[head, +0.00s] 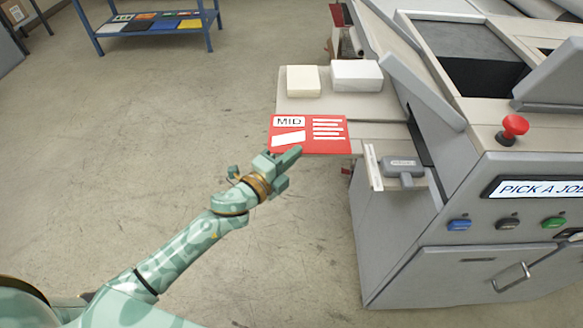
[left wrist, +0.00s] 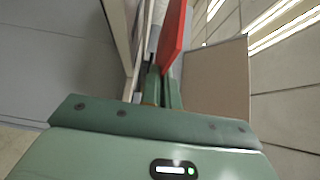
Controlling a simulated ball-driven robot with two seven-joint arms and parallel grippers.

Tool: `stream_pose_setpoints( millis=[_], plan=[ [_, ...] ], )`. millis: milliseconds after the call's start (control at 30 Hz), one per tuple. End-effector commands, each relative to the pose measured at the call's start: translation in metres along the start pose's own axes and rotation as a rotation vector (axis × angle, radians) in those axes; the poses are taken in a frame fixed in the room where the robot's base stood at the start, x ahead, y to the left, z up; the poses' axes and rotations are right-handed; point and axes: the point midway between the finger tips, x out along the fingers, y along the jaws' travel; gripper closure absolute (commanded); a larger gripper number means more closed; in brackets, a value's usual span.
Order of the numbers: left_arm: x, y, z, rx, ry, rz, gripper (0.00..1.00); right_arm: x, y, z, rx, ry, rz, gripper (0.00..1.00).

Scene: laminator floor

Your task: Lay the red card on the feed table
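The red card (head: 331,146), printed with "MID" and white blocks, shows flat and face up in the head view. It overlaps the near part of the beige feed table (head: 305,108); whether it touches the surface or hovers above it I cannot tell. My left gripper (head: 288,160) is at the card's near left edge, its fingers closed on that edge. In the left wrist view the red card (left wrist: 173,35) rises edge-on from between the fingers (left wrist: 163,88). My right gripper is in neither view.
A cream block (head: 303,81) and a white block (head: 356,76) stand on the back of the feed table. The grey machine (head: 470,190), with a red knob (head: 513,128) and a grey sliding guide (head: 402,167), is to the right. A blue shelf (head: 150,24) stands far left; the floor between is clear.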

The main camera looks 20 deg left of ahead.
Motion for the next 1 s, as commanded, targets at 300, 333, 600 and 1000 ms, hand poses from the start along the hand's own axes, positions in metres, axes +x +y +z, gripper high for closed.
stream_pose_setpoints(
  millis=[300,333,600,1000],
  plan=[
    [0.004,0.041,0.008,-0.004,-0.001,0.002,1.0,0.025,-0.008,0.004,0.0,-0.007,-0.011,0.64],
    [0.004,0.043,0.008,-0.003,-0.001,0.001,1.0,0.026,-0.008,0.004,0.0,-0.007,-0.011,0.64],
    [0.004,0.041,0.008,0.0,0.0,-0.001,1.0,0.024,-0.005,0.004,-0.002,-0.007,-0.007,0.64],
    [0.004,0.044,0.008,0.0,0.0,0.0,0.76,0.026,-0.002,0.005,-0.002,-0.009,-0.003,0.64]
  ],
)
